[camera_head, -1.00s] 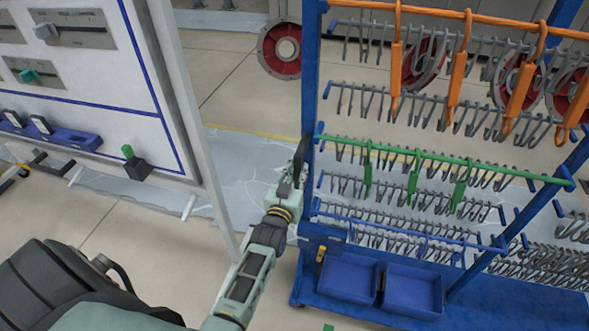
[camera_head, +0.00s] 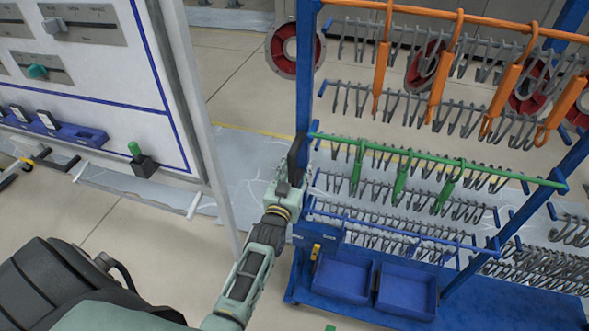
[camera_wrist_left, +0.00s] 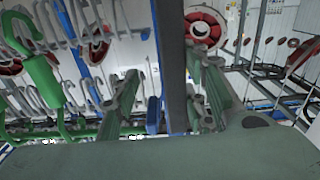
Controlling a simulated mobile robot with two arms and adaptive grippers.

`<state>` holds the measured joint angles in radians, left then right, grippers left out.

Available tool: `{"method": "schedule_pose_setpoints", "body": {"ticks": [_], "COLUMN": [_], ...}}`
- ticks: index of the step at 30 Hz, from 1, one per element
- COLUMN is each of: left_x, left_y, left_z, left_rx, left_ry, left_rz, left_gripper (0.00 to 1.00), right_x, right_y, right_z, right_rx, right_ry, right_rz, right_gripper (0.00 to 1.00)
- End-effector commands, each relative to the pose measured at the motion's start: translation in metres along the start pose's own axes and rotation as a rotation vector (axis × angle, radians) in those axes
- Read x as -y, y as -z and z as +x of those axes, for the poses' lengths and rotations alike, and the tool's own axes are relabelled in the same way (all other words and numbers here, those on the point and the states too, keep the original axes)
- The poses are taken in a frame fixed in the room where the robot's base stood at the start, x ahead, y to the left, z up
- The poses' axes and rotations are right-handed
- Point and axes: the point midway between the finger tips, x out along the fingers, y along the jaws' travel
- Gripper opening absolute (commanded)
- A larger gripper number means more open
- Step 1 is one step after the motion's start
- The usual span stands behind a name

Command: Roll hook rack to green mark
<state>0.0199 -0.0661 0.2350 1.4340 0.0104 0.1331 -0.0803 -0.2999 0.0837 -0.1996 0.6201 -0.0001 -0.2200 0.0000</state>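The blue hook rack (camera_head: 303,68) stands on the right in the head view, with orange hooks (camera_head: 443,75) on its upper bar and green hooks (camera_head: 401,176) on its middle bar. My left gripper (camera_head: 297,158) is at the rack's left post. In the left wrist view the post (camera_wrist_left: 173,65) stands between the two fingers (camera_wrist_left: 170,100), and the gripper seems closed around it. A small green mark (camera_head: 330,328) shows on the floor at the bottom edge of the head view. My right gripper is out of view.
A white panel (camera_head: 110,85) with sliders and a blue tray stands on the left, its post near my left arm. Two blue bins (camera_head: 342,278) sit on the rack's base. Red wheels (camera_head: 290,48) hang behind. Floor is clear at the lower left of the rack.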

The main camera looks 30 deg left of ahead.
Motion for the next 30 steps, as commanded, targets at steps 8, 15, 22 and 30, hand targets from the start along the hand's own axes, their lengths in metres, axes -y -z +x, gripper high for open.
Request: {"method": "schedule_pose_setpoints", "body": {"ticks": [8, 15, 22, 30], "left_x": [-0.002, -0.001, -0.001, -0.002], "left_y": [0.0, 0.0, -0.002, -0.002], "left_z": [0.0, -0.001, -0.027, -0.083], "left_rx": [0.001, 0.001, 0.003, 0.003], "left_ry": [-0.003, -0.001, -0.001, -0.002], "left_rz": [-0.002, -0.002, -0.002, -0.001], "left_gripper": [0.36, 0.36, 0.36, 0.36], "right_x": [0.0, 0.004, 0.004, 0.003], "right_y": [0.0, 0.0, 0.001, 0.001], "right_z": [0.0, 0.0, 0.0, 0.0], "right_rx": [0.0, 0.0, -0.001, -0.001], "right_ry": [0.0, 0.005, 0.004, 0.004], "right_rz": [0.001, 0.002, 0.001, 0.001], "right_gripper": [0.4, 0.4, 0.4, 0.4]}}
